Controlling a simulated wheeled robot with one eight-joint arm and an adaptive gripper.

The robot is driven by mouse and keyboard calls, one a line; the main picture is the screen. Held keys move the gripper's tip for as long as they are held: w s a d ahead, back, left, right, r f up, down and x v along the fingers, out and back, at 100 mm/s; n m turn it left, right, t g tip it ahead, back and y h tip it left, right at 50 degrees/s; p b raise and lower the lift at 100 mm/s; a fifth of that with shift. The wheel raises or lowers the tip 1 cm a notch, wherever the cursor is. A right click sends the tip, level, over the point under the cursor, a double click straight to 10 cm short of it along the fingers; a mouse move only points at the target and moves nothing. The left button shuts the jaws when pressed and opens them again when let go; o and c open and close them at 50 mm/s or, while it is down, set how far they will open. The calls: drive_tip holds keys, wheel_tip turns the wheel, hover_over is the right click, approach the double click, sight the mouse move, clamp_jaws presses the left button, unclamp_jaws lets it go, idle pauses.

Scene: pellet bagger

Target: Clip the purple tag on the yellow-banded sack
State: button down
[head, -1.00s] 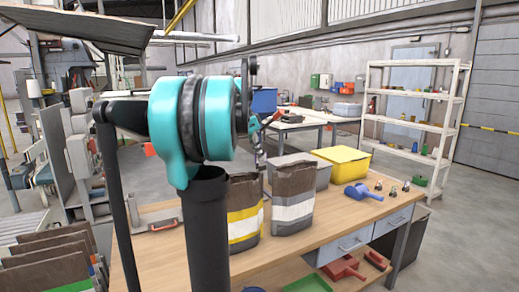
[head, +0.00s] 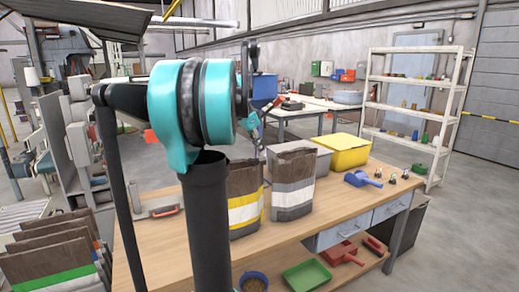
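The yellow-banded sack (head: 245,210) stands upright on the wooden workbench, brown on top with a yellow and white band. Its left side is hidden behind my arm. A second sack (head: 292,196) with a white band stands just to its right. My gripper (head: 257,140) is small and partly hidden behind my teal arm joint. It hangs above and behind the sacks in the picture, and I cannot tell whether its fingers are open or whether it holds anything. I cannot make out a purple tag anywhere.
A grey bin (head: 313,158), yellow bin (head: 348,152) and blue scoop (head: 362,179) stand on the workbench (head: 330,205). Several small items (head: 392,178) lie at its right end. A green tray (head: 307,276) and red dustpan (head: 340,252) are below. Bench space right of the sacks is clear.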

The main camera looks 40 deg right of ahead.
drive_tip(key=shift+a+f, duration=0.1)
drive_tip(key=shift+f, duration=0.25)
idle(0.7)
drive_tip(key=c, duration=1.6)
unclamp_jaws()
drive_tip(key=shift+c, duration=0.2)
drive_tip(key=shift+r, duration=0.15)
drive_tip(key=v, duration=1.1)
drive_tip(key=shift+a+r, duration=0.2)
drive_tip(key=shift+r, duration=0.15)
